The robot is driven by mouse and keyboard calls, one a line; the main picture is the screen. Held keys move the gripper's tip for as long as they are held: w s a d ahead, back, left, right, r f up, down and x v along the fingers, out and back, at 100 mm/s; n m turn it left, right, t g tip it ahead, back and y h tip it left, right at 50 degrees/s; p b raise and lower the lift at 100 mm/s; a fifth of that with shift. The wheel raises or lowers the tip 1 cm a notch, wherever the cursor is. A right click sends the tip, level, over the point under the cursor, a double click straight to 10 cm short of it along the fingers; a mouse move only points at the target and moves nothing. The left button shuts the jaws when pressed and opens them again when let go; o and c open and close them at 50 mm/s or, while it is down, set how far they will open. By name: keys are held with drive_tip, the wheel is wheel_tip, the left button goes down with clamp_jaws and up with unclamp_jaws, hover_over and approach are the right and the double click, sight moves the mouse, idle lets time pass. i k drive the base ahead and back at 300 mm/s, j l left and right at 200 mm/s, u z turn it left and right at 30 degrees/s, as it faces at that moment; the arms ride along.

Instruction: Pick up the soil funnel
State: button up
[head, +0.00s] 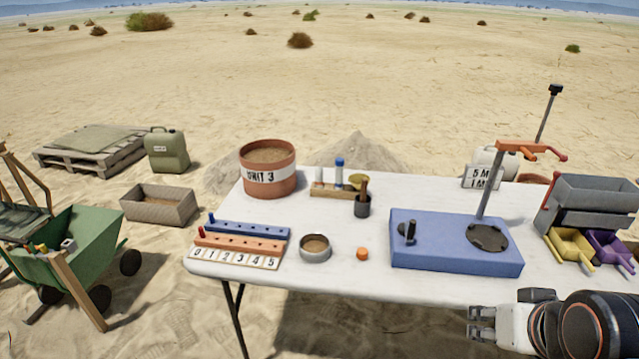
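A small brass-yellow funnel-like piece (357,180), which looks like the soil funnel, sits at the right end of a wooden rack (328,191) at the back middle of the table. A dark cup (362,209) with a brown-handled tool stands in front of it and hides part of its lower side. A blue-capped tube and a white tube stand in the rack to its left. My gripper (480,325) is at the lower right, off the table's front edge and well apart from the funnel. Its two fingers are apart with nothing seen between them.
The white table (345,275) holds a "UNIT 3" bucket (268,180), numbered racks (238,245), a metal bowl (315,250), an orange cap (362,254) and a blue base (445,256) with a tall post. Grey bins (590,200) and yellow and purple scoops crowd the right end.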

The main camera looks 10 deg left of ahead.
sight(355, 180)
drive_tip(key=i+j+u, duration=0.3)
drive_tip(key=i+j, duration=0.15)
drive_tip(key=i, duration=0.3)
drive_tip(key=i+j+u, duration=0.2)
drive_tip(key=i, duration=0.15)
drive_tip(key=i+j+u, duration=0.2)
drive_tip(key=i+l+z, duration=0.1)
